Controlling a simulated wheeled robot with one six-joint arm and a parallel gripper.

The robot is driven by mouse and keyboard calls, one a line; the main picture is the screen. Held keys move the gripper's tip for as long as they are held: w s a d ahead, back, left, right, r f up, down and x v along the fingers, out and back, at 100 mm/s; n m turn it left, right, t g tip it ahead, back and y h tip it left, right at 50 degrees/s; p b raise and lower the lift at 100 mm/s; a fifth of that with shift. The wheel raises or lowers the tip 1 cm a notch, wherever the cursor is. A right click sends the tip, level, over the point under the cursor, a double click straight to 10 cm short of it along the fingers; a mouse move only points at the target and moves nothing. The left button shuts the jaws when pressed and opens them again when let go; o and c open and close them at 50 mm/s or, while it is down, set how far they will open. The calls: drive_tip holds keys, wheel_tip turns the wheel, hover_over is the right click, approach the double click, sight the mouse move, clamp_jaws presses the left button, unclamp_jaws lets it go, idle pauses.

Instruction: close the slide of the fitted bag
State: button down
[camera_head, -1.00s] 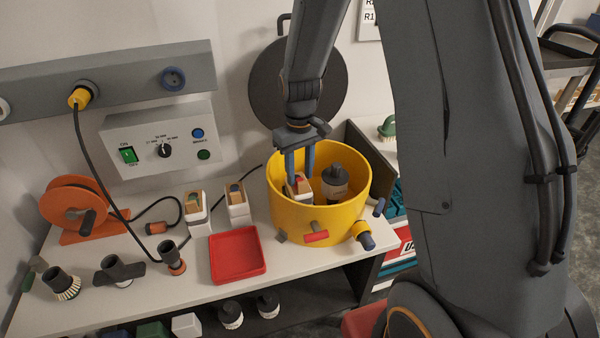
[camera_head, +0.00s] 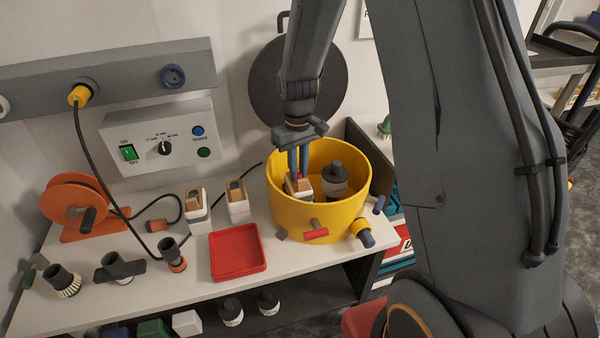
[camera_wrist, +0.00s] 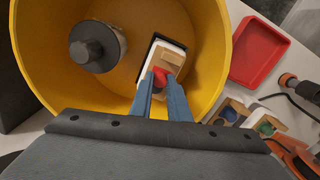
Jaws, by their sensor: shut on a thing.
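The fitted bag (camera_wrist: 174,58), a white block with a tan card top, sits inside the yellow tub (camera_wrist: 222,18). In the head view only a small part of the bag (camera_head: 301,185) shows over the tub's rim (camera_head: 318,222). A red slide (camera_wrist: 160,76) is on the bag's tan top. My gripper (camera_wrist: 161,84) reaches down into the tub with its blue fingers closed on the red slide. In the head view my gripper (camera_head: 299,170) hides part of the bag. How far the slide is along the bag cannot be told.
A dark-topped canister (camera_wrist: 97,47) stands beside the bag in the tub. A red tray (camera_head: 238,252) lies left of the tub. Two more bags, one left (camera_head: 196,206) and one right (camera_head: 237,203), stand behind the tray.

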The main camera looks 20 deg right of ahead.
drive_tip(key=shift+w, duration=1.3)
drive_tip(key=shift+r, duration=0.1)
drive_tip(key=c, duration=1.7)
unclamp_jaws()
drive_tip(key=shift+w, duration=0.1)
drive_tip(key=shift+o, duration=0.2)
wheel_tip(320, 180, up, 8)
drive_tip(key=b, duration=0.2)
drive_tip(key=s+f+m+t, duration=0.1)
drive_tip(key=s+m, duration=0.2)
drive_tip(key=s, duration=1.9)
drive_tip(key=shift+f, duration=0.35)
